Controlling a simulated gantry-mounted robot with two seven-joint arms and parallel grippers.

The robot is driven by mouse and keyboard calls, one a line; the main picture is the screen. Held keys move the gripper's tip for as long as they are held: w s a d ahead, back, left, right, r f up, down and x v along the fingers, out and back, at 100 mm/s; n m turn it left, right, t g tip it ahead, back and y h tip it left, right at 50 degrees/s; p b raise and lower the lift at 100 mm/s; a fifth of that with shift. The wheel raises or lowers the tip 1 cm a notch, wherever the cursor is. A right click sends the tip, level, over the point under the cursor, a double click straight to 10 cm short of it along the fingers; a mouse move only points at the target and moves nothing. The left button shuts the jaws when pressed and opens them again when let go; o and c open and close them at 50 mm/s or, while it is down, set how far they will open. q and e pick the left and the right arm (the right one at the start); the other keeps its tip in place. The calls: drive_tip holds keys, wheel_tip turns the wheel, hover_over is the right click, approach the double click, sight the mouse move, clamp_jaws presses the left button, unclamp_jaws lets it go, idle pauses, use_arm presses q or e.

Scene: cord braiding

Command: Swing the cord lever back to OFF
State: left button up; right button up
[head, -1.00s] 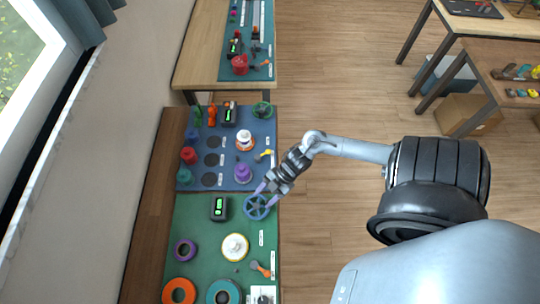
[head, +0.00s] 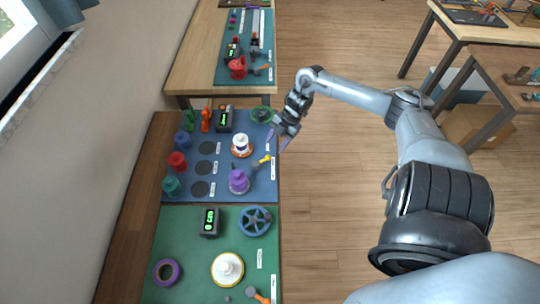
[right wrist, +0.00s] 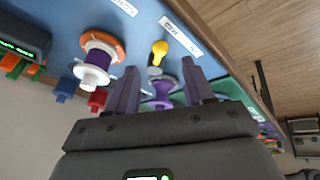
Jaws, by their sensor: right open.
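The lever with a yellow handle (head: 261,161) stands on the blue mat near its right edge, beside a white label. In the right wrist view its yellow knob (right wrist: 160,47) shows beyond the fingertips, roughly between them. My right gripper (head: 278,139) is open and empty. In the head view it is at the mat's right edge, a little above the lever in the picture and apart from it. The wrist view shows its two purple fingers (right wrist: 161,78) spread apart. The label's wording is hard to read. My left gripper is not in view.
A purple spool (head: 238,181) and a white spool on an orange base (head: 241,145) stand left of the lever. A blue handwheel (head: 255,221) sits on the green mat nearer me. A green wheel (head: 262,114) is at the far corner. Open floor lies right.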

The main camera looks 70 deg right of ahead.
sight(269, 156)
drive_tip(key=b+x, duration=0.1)
drive_tip(key=x, duration=0.6)
